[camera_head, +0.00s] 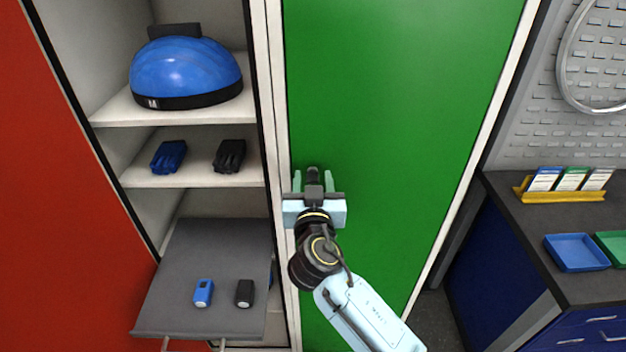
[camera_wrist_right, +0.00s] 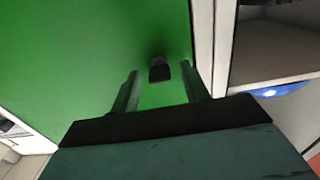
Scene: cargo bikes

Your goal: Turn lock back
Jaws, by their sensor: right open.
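A small black lock knob (camera_wrist_right: 159,72) sticks out from the green locker door (camera_head: 400,110), near the door's left edge in the head view. In the wrist view the knob sits between my two fingers, with a gap on each side. My right gripper (camera_head: 312,181) is open in front of the door, its fingers pointing at it. In the head view a dark part shows between the fingers; the gripper partly hides the lock there. The green door looks closed. My left gripper is not in view.
Left of the green door is an open locker with a blue helmet (camera_head: 186,72), dark gloves (camera_head: 229,156) and small devices (camera_head: 203,293) on its shelves. A red door (camera_head: 60,190) stands at far left. A workbench with trays (camera_head: 577,252) stands at right.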

